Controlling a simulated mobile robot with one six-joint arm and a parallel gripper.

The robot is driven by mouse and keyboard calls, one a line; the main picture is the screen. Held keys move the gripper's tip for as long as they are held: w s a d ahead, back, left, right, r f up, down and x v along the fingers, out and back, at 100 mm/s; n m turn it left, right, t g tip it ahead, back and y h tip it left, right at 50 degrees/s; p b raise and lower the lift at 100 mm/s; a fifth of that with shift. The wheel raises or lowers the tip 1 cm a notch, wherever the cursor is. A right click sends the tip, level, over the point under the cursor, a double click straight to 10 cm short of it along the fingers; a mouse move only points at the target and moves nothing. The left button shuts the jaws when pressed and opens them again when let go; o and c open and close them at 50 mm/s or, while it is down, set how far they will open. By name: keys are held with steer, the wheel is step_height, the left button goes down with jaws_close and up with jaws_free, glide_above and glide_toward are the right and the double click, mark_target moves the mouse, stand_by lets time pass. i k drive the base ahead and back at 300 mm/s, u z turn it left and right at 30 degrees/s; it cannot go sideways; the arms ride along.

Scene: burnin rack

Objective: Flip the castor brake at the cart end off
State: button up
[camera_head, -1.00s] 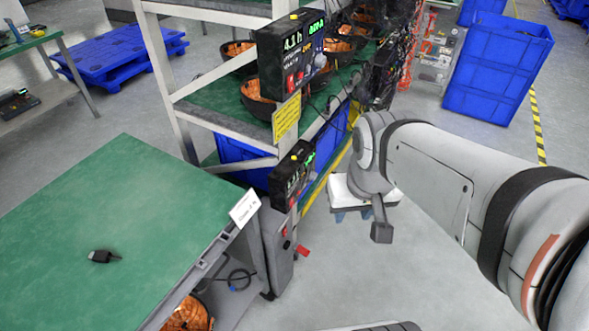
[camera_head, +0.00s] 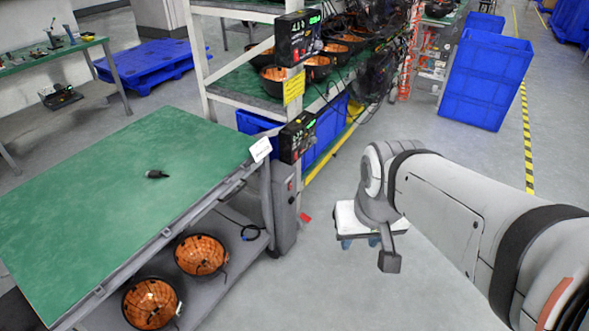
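The cart with a green top (camera_head: 110,190) stands at the left, its end facing the middle of the view. A grey upright box (camera_head: 285,208) is at that end. A small red lever-like part (camera_head: 306,217) shows low beside it, probably the castor brake; it is too small to tell its position. The castor itself I cannot make out. My gripper (camera_head: 360,243), a white body with two bluish fingers, hangs right of the red part and clear of it in the picture. Its fingers look apart, with nothing seen between them. My arm partly covers it.
The rack (camera_head: 220,95) with orange-lined bowls stands behind the cart. Two similar bowls (camera_head: 202,254) sit on the cart's lower shelf. A dark small object (camera_head: 157,174) lies on the green top. Blue crates (camera_head: 485,80) stand at the back right. The floor around my gripper is clear.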

mark_target(301, 215)
steer(key=z, duration=0.45)
steer(key=i, duration=1.65)
steer(key=u, duration=0.65)
steer(key=k, duration=1.9)
steer(key=u, duration=0.35)
steer(key=i, duration=0.85)
steer(key=u, duration=0.2)
